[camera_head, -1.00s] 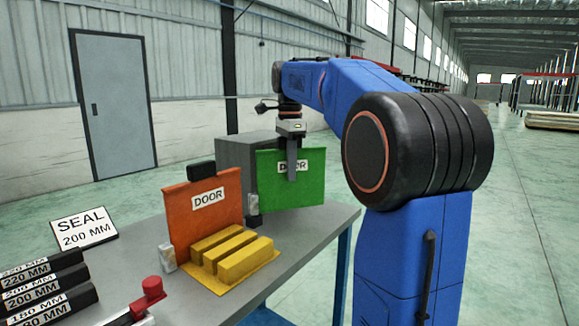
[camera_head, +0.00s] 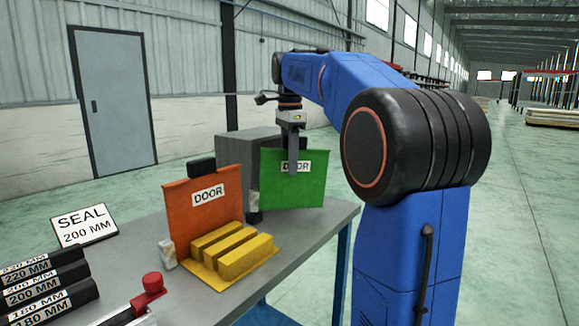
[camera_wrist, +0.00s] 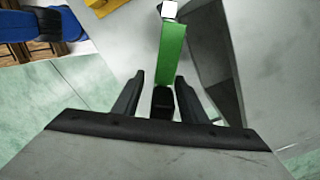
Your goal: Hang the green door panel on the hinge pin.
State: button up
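The green door panel (camera_head: 310,190) stands upright at the back right of the grey table, with a partly covered DOOR label. In the wrist view its top edge (camera_wrist: 172,55) runs away from me, with a white-topped piece (camera_wrist: 169,9) at its far end. A black block (camera_wrist: 162,103) at its near end sits between my fingers. My gripper (camera_head: 293,172) is above and in front of the panel; in the wrist view its fingers (camera_wrist: 160,78) are apart, with gaps beside the block. A small grey and black post (camera_head: 254,208) is at the panel's left edge; I cannot tell whether a pin is engaged.
An orange door panel (camera_head: 205,218) with a black top block stands left of the green one. A yellow block fixture (camera_head: 232,258) lies before it. A grey box (camera_head: 235,148) stands behind. Labelled black bars (camera_head: 45,290) and a red-knobbed clamp (camera_head: 152,284) are front left.

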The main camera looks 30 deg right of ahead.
notch_tip(320, 180, up, 10)
jog(key=shift+r, duration=0.25)
